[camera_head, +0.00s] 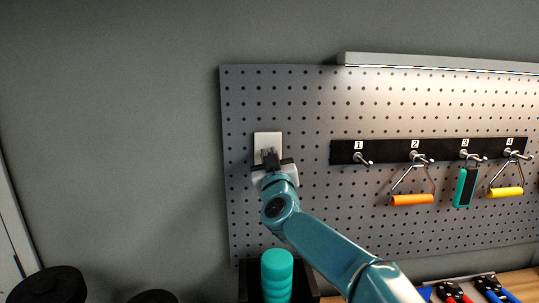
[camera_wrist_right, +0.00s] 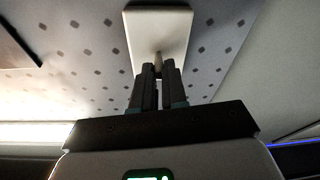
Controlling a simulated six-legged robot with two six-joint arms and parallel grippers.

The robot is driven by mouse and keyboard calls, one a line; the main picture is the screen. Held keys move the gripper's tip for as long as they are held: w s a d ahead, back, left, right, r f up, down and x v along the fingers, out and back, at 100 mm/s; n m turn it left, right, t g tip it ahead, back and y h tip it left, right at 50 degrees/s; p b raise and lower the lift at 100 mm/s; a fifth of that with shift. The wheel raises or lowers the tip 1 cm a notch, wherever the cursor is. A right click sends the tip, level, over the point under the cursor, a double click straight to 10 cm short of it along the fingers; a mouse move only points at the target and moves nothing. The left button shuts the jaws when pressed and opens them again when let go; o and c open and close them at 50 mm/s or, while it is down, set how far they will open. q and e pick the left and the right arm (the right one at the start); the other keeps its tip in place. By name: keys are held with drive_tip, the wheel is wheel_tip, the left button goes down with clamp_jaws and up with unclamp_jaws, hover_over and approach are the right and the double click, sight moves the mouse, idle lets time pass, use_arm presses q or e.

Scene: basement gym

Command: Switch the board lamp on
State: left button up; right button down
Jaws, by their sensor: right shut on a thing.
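The board lamp (camera_head: 440,66) is a long bar along the top edge of the pegboard. Its underside is bright and lights the board below. A white switch plate (camera_head: 267,140) sits on the left part of the pegboard, and it also shows in the right wrist view (camera_wrist_right: 175,30). My right gripper (camera_head: 268,156) is in front of the plate. In the right wrist view its fingers (camera_wrist_right: 159,76) are shut on the small switch lever (camera_wrist_right: 158,59), which sticks out from the plate. The fingers hide part of the lever. My left gripper is not in view.
The pegboard (camera_head: 290,220) carries a black rail (camera_head: 390,150) with numbered hooks. An orange handle (camera_head: 411,199), a teal and black item (camera_head: 465,187) and a yellow handle (camera_head: 506,191) hang there. Pliers (camera_head: 491,290) lie at the lower right. The wall left of the board is bare.

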drive_tip(key=shift+w+f+g, duration=0.1)
drive_tip(key=shift+f+g, duration=0.15)
drive_tip(key=shift+g, duration=0.15)
drive_tip(key=c, duration=1.2)
unclamp_jaws()
drive_tip(key=shift+o, duration=0.2)
drive_tip(key=shift+w, duration=0.1)
drive_tip(key=shift+r, duration=0.1)
drive_tip(key=s+f+b, duration=0.2)
drive_tip(key=s+b, duration=0.5)
drive_tip(key=s, duration=0.9)
drive_tip(key=shift+s+d+f, duration=0.15)
drive_tip(key=shift+d+f, duration=0.1)
drive_tip(key=shift+d, duration=0.15)
